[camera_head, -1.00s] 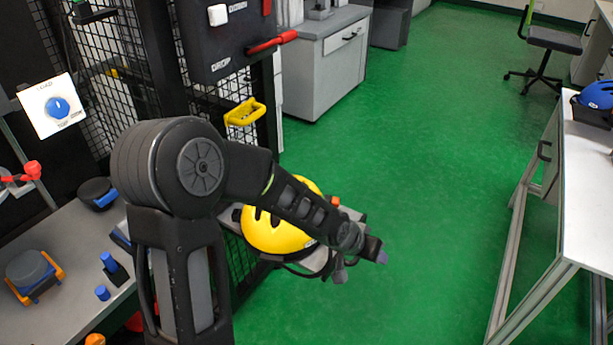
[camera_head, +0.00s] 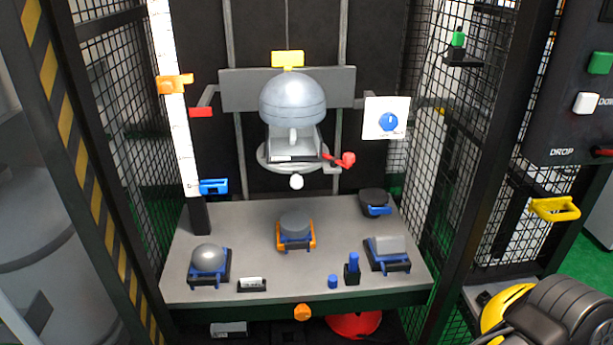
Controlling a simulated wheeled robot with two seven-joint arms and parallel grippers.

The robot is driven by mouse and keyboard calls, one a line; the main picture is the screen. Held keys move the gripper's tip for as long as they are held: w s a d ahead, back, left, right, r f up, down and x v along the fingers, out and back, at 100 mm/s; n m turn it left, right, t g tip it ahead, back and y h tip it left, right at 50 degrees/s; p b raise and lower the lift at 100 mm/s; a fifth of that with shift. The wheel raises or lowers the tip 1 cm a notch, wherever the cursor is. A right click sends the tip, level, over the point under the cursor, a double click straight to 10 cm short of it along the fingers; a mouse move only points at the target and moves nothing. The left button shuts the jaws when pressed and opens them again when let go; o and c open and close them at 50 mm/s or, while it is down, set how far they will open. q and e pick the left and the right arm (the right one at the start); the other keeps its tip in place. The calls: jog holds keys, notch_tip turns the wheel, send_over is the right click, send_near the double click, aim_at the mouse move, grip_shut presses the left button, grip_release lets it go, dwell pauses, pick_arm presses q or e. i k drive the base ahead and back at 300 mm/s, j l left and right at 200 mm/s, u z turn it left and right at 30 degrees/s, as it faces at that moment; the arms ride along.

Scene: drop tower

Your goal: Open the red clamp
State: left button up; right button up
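A red clamp handle with a rounded knob (camera_head: 342,160) sticks out at the lower right of the carriage inside the drop tower. A grey headform (camera_head: 293,102) sits on that carriage, above a pale ring (camera_head: 265,158). I cannot tell from here whether the clamp is open or shut. A smaller red piece (camera_head: 201,112) shows at the left end of the grey crossbar (camera_head: 240,90). Neither of my grippers is in view.
The grey bench (camera_head: 250,225) below holds several impact anvils, including one in an orange holder (camera_head: 295,230). A white dial card (camera_head: 387,118) stands right of the carriage. Mesh walls flank the tower.

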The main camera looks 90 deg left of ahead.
aim_at(349, 158)
jog(key=l, duration=0.75)
jog(key=u, duration=3.05)
jog(key=l, duration=0.1)
